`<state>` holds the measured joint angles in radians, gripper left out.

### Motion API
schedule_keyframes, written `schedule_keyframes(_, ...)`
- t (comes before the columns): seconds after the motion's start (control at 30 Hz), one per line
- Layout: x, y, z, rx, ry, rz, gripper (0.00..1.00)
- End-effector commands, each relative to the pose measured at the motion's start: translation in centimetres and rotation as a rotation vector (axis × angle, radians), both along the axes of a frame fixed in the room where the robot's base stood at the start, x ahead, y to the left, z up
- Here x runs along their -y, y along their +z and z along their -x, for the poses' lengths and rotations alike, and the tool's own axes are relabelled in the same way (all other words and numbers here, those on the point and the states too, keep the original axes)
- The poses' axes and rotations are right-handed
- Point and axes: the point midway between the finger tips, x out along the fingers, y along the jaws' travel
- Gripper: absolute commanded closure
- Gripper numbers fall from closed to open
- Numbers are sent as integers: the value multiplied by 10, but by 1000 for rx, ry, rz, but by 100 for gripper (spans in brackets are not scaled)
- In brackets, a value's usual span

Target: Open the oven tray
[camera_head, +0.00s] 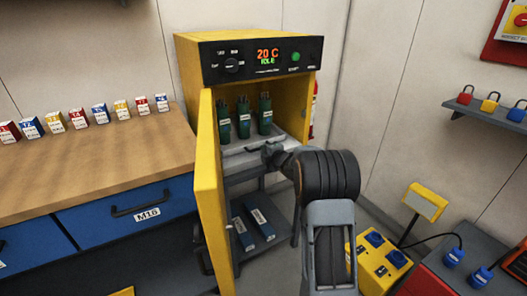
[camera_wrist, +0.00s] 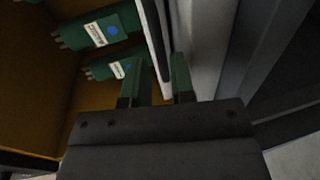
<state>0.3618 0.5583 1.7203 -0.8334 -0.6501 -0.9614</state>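The yellow oven (camera_head: 188,62) stands at the back with its door (camera_head: 208,190) swung open to the left. Its grey tray (camera_head: 238,160) sits low in the oven opening and holds several green canisters (camera_head: 243,118), which also show in the wrist view (camera_wrist: 100,30). My gripper (camera_head: 270,150) is at the tray's front edge. In the wrist view my gripper's two green-tipped fingers (camera_wrist: 161,80) stand apart beside the tray's pale front. A dark strip runs down toward the gap between them; I cannot tell whether it is the handle. My wrist hides part of the tray's front.
A wooden workbench (camera_head: 100,175) with small labelled boxes and blue drawers stands at the left. A shelf below the oven holds blue boxes (camera_head: 262,222). At the right are a yellow power unit (camera_head: 375,270) and a wall shelf with padlocks (camera_head: 490,112).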

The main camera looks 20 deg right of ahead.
Motion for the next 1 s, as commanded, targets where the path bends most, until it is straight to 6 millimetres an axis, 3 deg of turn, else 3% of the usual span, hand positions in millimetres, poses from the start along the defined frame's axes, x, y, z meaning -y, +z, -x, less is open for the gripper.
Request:
schedule_keyframes(0.23, -2, -5, -21, 0, 0, 0, 77)
schedule_keyframes(0.63, -3, -5, -25, -1, 0, 0, 77)
schedule_keyframes(0.87, -3, -5, -25, 0, 0, 0, 99)
schedule_keyframes(1.0, -3, -5, -25, -1, 0, 0, 100)
